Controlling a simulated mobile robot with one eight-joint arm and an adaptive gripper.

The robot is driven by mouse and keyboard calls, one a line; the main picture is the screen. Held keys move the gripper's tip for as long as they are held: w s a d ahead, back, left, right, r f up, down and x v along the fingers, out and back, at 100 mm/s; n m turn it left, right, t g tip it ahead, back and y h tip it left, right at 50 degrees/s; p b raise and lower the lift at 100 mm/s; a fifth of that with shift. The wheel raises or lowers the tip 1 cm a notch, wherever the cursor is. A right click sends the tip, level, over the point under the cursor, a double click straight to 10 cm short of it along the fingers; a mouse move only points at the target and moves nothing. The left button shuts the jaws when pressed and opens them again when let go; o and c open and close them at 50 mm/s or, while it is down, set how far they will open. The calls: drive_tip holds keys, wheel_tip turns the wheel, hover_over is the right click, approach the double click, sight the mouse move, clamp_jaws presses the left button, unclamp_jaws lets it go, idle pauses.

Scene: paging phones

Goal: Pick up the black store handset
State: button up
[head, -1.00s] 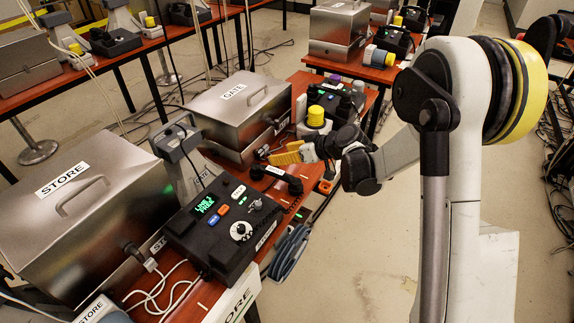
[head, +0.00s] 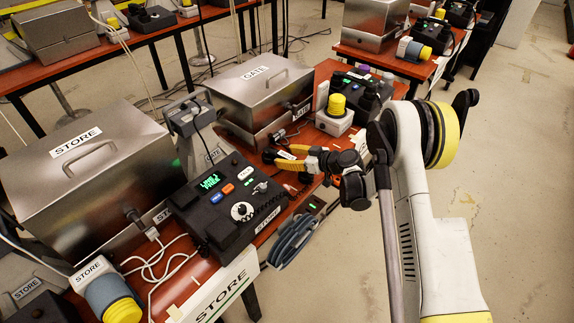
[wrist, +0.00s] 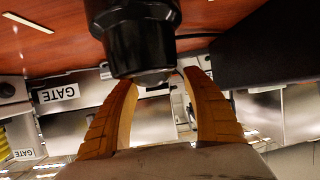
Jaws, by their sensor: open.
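The black store handset (head: 269,156) lies on the red tabletop beside the store console, partly hidden behind my gripper in the head view. My gripper (head: 284,160) is open, its yellow fingers reaching left to the handset. In the wrist view, a thick black part (wrist: 140,35), which looks like the handset's end, fills the top middle. The open fingertips (wrist: 160,80) stand on either side of its lower end. I cannot tell whether they touch it.
The store console (head: 228,205) with its green display stands in front of the handset. The steel GATE box (head: 235,95) is behind, and a yellow-capped beacon (head: 337,105) stands close behind my gripper. A coiled grey cable (head: 292,240) hangs at the table's edge.

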sight(278, 155)
drive_tip(key=b+x, duration=0.2)
drive_tip(key=x, duration=0.2)
drive_tip(key=shift+w+a+f, duration=0.1)
drive_tip(key=shift+a+f, duration=0.05)
drive_tip(key=shift+f, duration=0.1)
drive_tip(key=shift+r, duration=0.1)
drive_tip(key=shift+c, duration=0.2)
clamp_jaws()
drive_tip(key=shift+r, duration=0.1)
